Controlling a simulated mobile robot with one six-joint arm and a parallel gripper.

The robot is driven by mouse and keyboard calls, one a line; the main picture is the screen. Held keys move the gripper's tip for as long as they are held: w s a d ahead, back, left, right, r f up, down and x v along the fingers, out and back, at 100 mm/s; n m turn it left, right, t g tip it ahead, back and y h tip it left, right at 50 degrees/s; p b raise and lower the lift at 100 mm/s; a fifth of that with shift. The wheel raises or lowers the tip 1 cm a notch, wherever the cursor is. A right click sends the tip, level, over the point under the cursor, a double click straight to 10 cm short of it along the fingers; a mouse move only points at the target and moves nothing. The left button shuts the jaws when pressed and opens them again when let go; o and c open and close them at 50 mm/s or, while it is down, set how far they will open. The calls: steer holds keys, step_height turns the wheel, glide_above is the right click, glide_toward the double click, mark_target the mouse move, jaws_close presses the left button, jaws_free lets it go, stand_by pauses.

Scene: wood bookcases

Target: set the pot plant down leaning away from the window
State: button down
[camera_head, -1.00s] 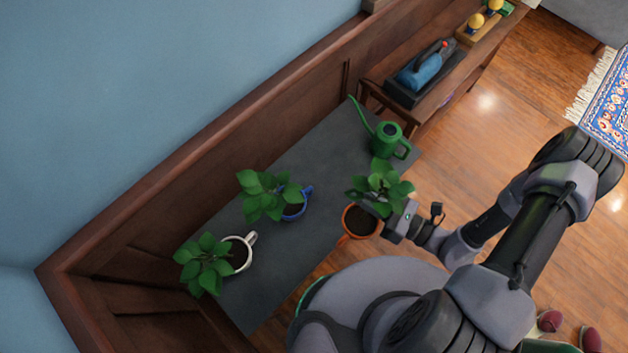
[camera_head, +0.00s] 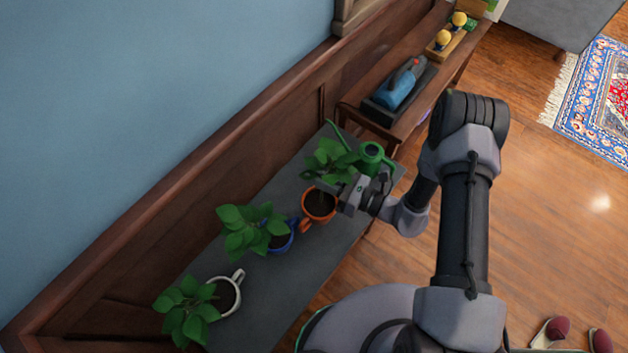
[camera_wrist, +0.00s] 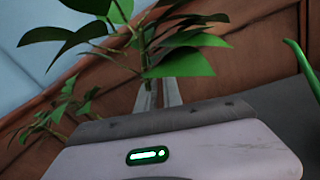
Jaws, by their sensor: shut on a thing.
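An orange mug-like pot (camera_head: 318,208) holds dark soil and a leafy plant (camera_head: 328,160). Its leaves lean up and slightly right in the head view, and its handle points lower left. My gripper (camera_head: 335,190) is shut on this pot plant from the right. The exact grip point is partly hidden. The pot is over the grey tabletop (camera_head: 270,290); I cannot tell whether it touches. In the wrist view, the fingers (camera_wrist: 158,95) end at the stem, with leaves (camera_wrist: 180,62) above. No window is clearly in view.
A blue mug plant (camera_head: 280,240) stands close left of the orange pot. A white mug plant (camera_head: 226,296) is farther left; both lean left. A green watering can (camera_head: 372,158) stands close right. Wood panelling (camera_head: 240,160) backs the table. A wooden shelf (camera_head: 425,75) lies beyond.

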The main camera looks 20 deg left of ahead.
mark_target(316, 203)
steer(key=shift+w+a, duration=0.3)
steer(key=shift+a, duration=0.05)
steer(key=shift+w+a+f+b, duration=0.1)
steer(key=shift+f+b, duration=1)
steer(key=shift+f, duration=0.65)
steer(key=shift+f, duration=0.15)
steer(key=c, duration=1.5)
jaws_free()
